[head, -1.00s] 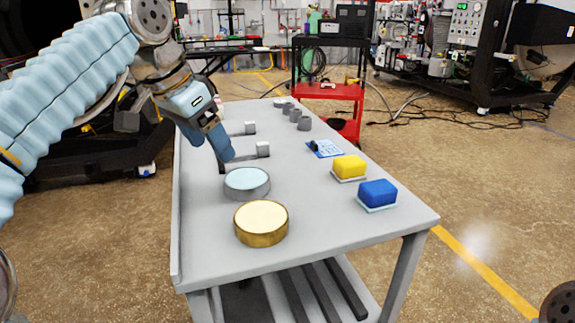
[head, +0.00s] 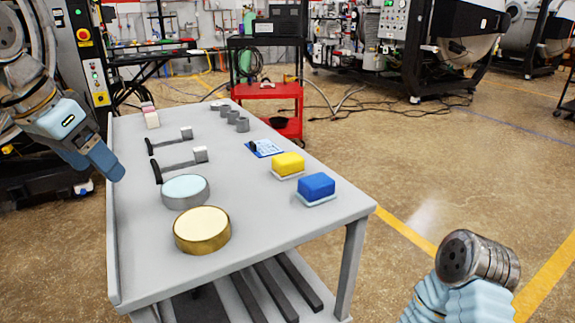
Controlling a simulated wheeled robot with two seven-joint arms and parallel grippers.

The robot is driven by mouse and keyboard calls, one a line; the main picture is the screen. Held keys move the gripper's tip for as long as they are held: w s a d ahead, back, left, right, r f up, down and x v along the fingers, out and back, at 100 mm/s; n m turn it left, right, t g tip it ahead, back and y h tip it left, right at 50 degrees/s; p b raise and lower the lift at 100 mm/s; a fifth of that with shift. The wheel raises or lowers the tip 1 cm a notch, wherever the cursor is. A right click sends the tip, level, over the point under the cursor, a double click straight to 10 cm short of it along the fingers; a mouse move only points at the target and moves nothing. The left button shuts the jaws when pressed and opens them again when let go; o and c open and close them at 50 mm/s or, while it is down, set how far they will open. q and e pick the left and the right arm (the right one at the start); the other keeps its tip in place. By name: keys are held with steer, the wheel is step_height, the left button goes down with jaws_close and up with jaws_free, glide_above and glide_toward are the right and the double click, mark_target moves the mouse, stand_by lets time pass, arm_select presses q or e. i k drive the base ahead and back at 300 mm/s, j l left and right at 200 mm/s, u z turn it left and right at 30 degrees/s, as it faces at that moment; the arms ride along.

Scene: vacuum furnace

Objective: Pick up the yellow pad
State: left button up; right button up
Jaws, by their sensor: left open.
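The yellow pad (head: 288,163) lies on a thin pale base on the right side of the grey table, just behind the blue pad (head: 316,186). My left gripper (head: 112,172) hangs over the table's left edge, far left of the yellow pad and touching nothing I can see. It is open and its jaws show empty. My right arm shows at the lower right, off the table, but no right gripper fingers are visible.
On the grey table (head: 255,215) stand a gold round tin (head: 202,230) and a silver round tin (head: 185,191) at the front left. Two dark-handled tools lie behind them. A blue card (head: 264,148) lies behind the yellow pad. A red cart (head: 268,98) stands beyond the table.

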mark_target(286, 167)
steer(key=k+l, duration=0.8)
steer(key=l, duration=0.1)
